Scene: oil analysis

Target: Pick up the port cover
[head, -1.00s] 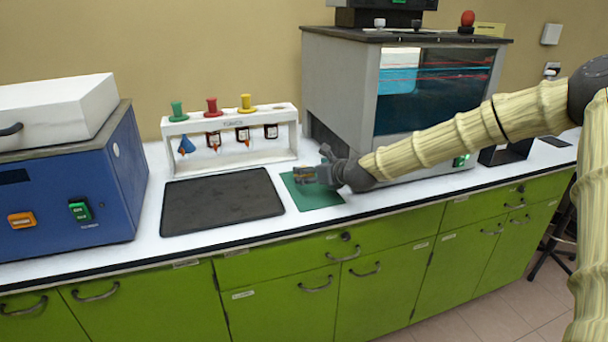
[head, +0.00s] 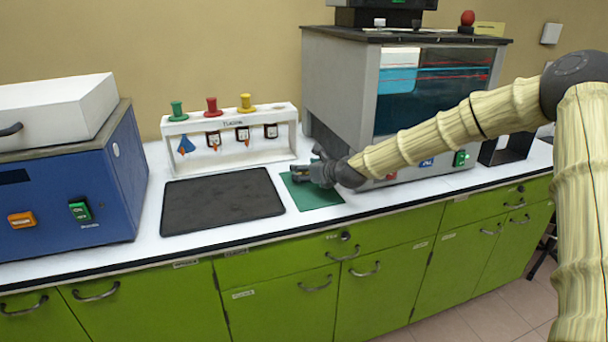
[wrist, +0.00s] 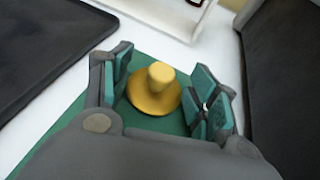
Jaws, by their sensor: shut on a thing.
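The port cover (wrist: 155,92) is a brass-yellow disc with a round knob on top. In the wrist view it sits between the two teal finger pads of my gripper (wrist: 164,88), over the green mat (wrist: 72,133). My gripper is shut on its rim. In the head view my gripper (head: 299,173) is low over the green mat (head: 322,196), and the cover is mostly hidden by the fingers. I cannot tell whether the cover still touches the mat.
A black mat (head: 222,202) lies left of the green one. Behind stands a white rack (head: 228,162) with green, red and yellow knobbed pieces on top and bottles in it. A blue machine (head: 90,185) is at the left, a large grey machine (head: 340,85) at the right.

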